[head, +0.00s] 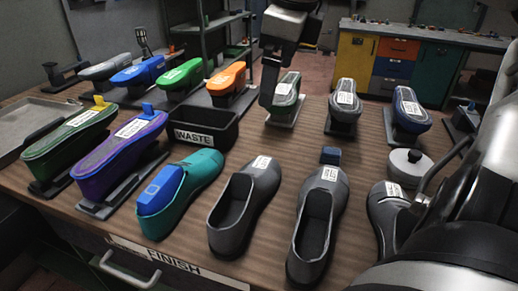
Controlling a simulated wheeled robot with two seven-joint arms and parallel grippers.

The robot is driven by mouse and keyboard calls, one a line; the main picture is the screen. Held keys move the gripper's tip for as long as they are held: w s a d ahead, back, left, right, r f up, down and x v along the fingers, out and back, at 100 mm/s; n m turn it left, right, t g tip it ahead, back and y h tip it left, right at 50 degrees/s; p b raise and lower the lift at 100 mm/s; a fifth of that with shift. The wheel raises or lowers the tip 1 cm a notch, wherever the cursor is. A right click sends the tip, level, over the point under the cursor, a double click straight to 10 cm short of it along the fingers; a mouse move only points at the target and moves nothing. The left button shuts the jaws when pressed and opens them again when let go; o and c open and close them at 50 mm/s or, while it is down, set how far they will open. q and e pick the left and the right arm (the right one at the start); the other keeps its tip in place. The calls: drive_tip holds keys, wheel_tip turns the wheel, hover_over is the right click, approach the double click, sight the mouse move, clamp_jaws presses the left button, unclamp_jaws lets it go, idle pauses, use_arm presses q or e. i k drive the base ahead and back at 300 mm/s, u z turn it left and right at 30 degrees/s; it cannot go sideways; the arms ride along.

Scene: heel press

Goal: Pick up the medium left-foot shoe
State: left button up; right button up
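Several shoes stand near the front edge of the bench. One is a teal shoe (199,178) with a blue block in its opening. Beside it stand a dark grey shoe (263,187) and another dark grey shoe (329,190), both open and empty with white labels. A third dark shoe (380,212) is partly hidden by my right arm. The labels are too small to read, so I cannot tell which is the medium left. A grey and black gripper-like part (272,82) hangs beside a green-edged shoe form; I cannot tell its opening or whether it holds anything. No arm enters from the left.
A black WASTE bin (203,131) stands mid-bench. Coloured shoe forms on stands crowd the left and back, including a purple one (118,160). A small blue block (330,155) and a round lidded pot (411,164) lie behind the grey shoes. A FINISH label (175,262) marks the front edge.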

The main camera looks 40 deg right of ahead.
sight(229, 223)
drive_tip(key=k, duration=2)
